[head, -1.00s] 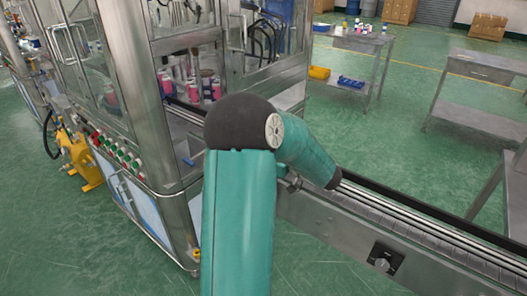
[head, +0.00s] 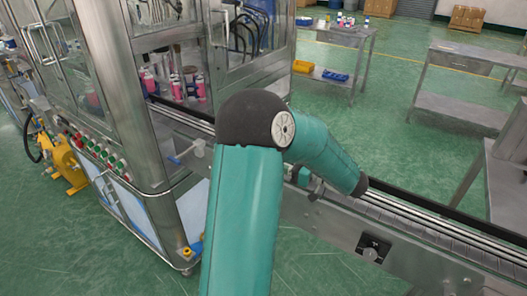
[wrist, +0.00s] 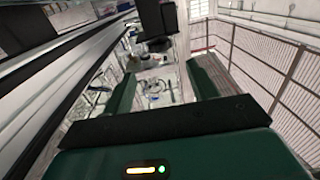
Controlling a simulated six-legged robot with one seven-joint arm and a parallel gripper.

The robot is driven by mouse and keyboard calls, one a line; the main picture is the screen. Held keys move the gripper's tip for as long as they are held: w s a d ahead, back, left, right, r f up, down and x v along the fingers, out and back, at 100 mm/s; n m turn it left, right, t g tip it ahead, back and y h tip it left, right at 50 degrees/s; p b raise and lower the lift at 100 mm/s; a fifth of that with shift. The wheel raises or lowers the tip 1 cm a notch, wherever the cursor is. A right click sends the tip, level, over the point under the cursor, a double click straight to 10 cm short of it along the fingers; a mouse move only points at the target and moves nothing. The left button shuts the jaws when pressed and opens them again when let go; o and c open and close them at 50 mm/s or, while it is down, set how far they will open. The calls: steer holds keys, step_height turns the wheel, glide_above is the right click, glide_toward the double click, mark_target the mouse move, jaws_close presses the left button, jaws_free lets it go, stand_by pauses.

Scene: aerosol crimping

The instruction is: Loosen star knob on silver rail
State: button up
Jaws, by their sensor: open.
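The silver rail (head: 430,222) of the conveyor runs from the machine to the lower right in the head view. It also runs along the left side of the wrist view (wrist: 50,75). My gripper (wrist: 163,68) shows in the wrist view with its two green fingers apart and nothing between them. A dark blocky part with a rounded black end (wrist: 157,28) is beyond the fingertips; I cannot tell if it is the star knob. In the head view my arm hides most of the gripper and part of the rail.
A glass-walled machine (head: 145,90) with pink cans (head: 200,90) stands at the left. A black plate with a silver knob (head: 371,252) is on the conveyor's side. Steel tables (head: 470,65) stand at the back right. Green floor (head: 390,110) is clear between them.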

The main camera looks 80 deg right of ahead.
steer(key=v, duration=0.3)
